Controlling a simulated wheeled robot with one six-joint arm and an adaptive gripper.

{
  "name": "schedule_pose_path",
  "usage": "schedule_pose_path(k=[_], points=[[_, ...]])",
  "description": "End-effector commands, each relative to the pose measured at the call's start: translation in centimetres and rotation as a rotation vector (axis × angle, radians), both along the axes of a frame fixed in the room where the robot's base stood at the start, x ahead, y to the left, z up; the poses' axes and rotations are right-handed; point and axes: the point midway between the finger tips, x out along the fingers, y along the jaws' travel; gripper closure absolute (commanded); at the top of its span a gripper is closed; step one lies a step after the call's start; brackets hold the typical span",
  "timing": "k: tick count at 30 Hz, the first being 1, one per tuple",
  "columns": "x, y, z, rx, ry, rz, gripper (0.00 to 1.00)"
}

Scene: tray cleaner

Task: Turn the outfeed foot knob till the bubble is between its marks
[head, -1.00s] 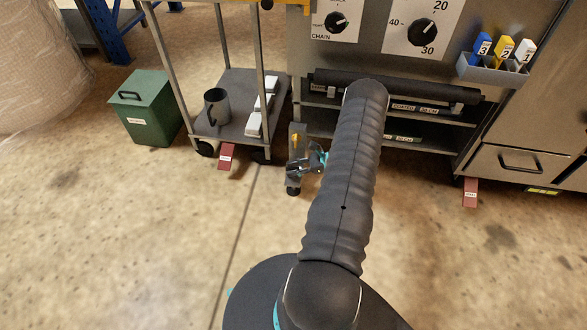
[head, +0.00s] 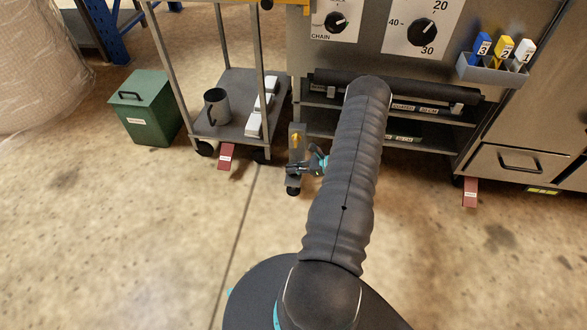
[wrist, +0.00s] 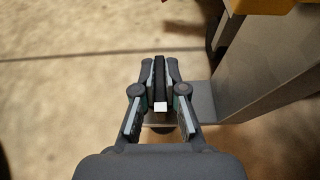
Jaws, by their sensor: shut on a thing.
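My gripper (wrist: 158,85) is shut on the dark foot knob (wrist: 160,78) in the wrist view. The knob stands edge-on between the fingertips, and a small white patch (wrist: 161,106) shows on its near end. In the head view my gripper (head: 308,166) is low at the steel machine leg (head: 297,132), just above its dark foot (head: 293,190). A small yellow spot (head: 296,140) on the leg may be the bubble level. It is too small to tell where a bubble sits or to see marks. My arm hides part of the area right of the leg.
A grey cart (head: 230,128) with a dark mug (head: 216,106) stands left of the leg, with a red wedge (head: 226,157) at its wheels. A green bin (head: 146,108) stands further left. Machine shelves (head: 420,118) lie behind my arm. The floor in front is clear.

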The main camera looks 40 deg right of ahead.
Motion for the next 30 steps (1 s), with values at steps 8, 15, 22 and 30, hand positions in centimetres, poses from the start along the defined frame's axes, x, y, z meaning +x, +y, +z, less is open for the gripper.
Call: schedule_pose_path(k=[8, 15, 22, 30], points=[[0.0, 0.0, 0.0, 0.0, 0.0, 0.001, 0.72], [0.0, -0.1, 0.0, 0.0, 0.0, 0.0, 0.65], [-0.7, -0.7, 0.4, -0.001, -0.001, -0.001, 0.65], [-4.1, -3.7, 2.3, -0.001, -0.001, -0.004, 0.65]])
